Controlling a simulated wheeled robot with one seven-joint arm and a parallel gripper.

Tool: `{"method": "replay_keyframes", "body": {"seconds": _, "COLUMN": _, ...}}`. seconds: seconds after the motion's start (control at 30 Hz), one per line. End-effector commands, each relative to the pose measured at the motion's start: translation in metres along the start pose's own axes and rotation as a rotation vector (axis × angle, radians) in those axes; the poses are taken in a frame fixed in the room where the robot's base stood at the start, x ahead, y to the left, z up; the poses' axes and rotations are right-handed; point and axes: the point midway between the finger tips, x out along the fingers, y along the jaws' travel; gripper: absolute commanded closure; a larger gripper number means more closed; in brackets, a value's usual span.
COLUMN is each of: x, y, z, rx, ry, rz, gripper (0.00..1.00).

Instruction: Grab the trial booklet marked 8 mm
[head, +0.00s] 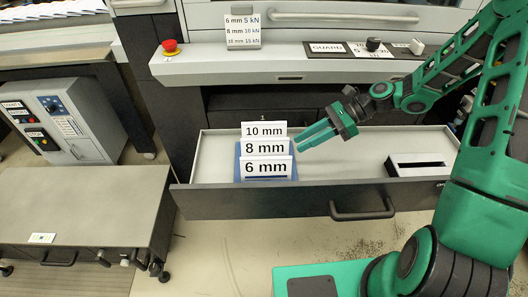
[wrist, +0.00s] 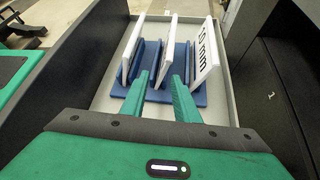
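The 8 mm booklet (head: 255,156) stands upright in a blue rack (head: 238,165) inside the open drawer, between the 10 mm booklet (head: 264,125) behind it and the 6 mm booklet (head: 266,178) in front. My gripper (head: 299,141) is just right of the rack, level with the booklets' upper part, with its fingers pointing left. In the wrist view the gripper (wrist: 161,75) is open and empty. The middle booklet (wrist: 167,45), its label hidden there, lies ahead in line with the gap between the fingers. The 10 mm booklet (wrist: 207,55) is at right.
The machine front with a red button (head: 170,47) overhangs behind. A grey side table (head: 80,210) stands at left.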

Motion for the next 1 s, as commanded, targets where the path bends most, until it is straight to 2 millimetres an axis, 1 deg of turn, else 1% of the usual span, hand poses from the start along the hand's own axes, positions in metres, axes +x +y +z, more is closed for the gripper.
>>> {"method": "replay_keyframes", "body": {"seconds": 0.1, "x": 0.009, "y": -0.009, "z": 0.01, "rx": 0.082, "ry": -0.098, "rz": 0.005, "gripper": 0.72}}
{"method": "replay_keyframes", "body": {"seconds": 0.3, "x": 0.014, "y": -0.016, "z": 0.02, "rx": 0.15, "ry": -0.177, "rz": 0.012, "gripper": 0.72}}
{"method": "replay_keyframes", "body": {"seconds": 0.37, "x": 0.018, "y": -0.017, "z": 0.022, "rx": 0.157, "ry": -0.185, "rz": 0.014, "gripper": 0.72}}
{"method": "replay_keyframes", "body": {"seconds": 0.6, "x": 0.052, "y": -0.017, "z": 0.028, "rx": 0.158, "ry": -0.185, "rz": 0.015, "gripper": 0.72}}
{"method": "replay_keyframes", "body": {"seconds": 0.7, "x": 0.063, "y": -0.016, "z": 0.03, "rx": 0.158, "ry": -0.185, "rz": 0.015, "gripper": 0.72}}
{"method": "replay_keyframes", "body": {"seconds": 0.87, "x": 0.071, "y": -0.016, "z": 0.031, "rx": 0.157, "ry": -0.184, "rz": 0.014, "gripper": 0.72}}
{"method": "replay_keyframes", "body": {"seconds": 1.0, "x": 0.087, "y": -0.013, "z": 0.033, "rx": 0.157, "ry": -0.183, "rz": 0.017, "gripper": 0.72}}
